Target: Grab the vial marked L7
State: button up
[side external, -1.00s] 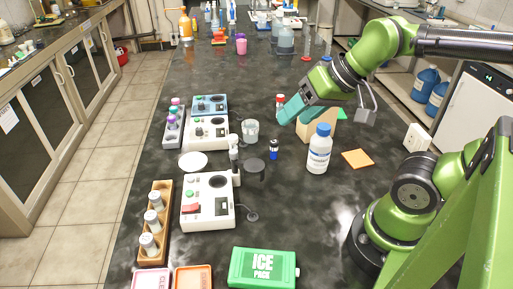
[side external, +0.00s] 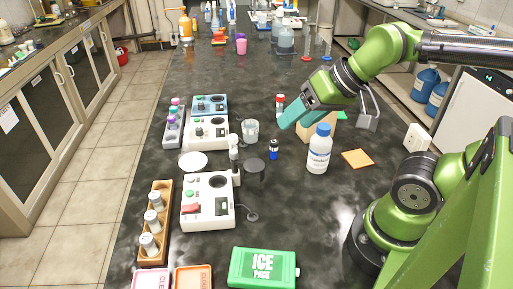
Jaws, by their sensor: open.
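No L7 marking is legible on any vial. Three grey-capped vials stand in a wooden rack (side external: 157,256) at the left; one is the middle vial (side external: 152,219). Several vials with purple, teal and red caps (side external: 172,122) stand in a grey rack (side external: 170,142) further back. A small dark-blue vial with a white band (side external: 273,150) stands alone mid-bench, and a red-capped vial (side external: 280,104) stands behind my gripper.
A large white bottle with a blue cap (side external: 318,155) stands just below my gripper in view, near a wooden block (side external: 328,122). A green ice pack (side external: 262,267) is in front.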

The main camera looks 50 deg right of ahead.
jog(key=n+g+h, duration=0.2)
jog(key=n+g, duration=0.1)
jog(key=g, duration=0.4)
send_over(275, 141)
notch_tip(275, 141, down, 7)
jog(key=f, duration=1)
jog(key=shift+s+a+f, duration=0.15)
jog(key=shift+s+f, duration=0.15)
jog(key=shift+f, duration=0.1)
jog(key=shift+w+f, duration=0.15)
jog(key=shift+f, duration=1.3)
jog(key=shift+w+f, duration=0.1)
jog(key=shift+f, duration=1.35)
jog(key=shift+c, duration=0.5)
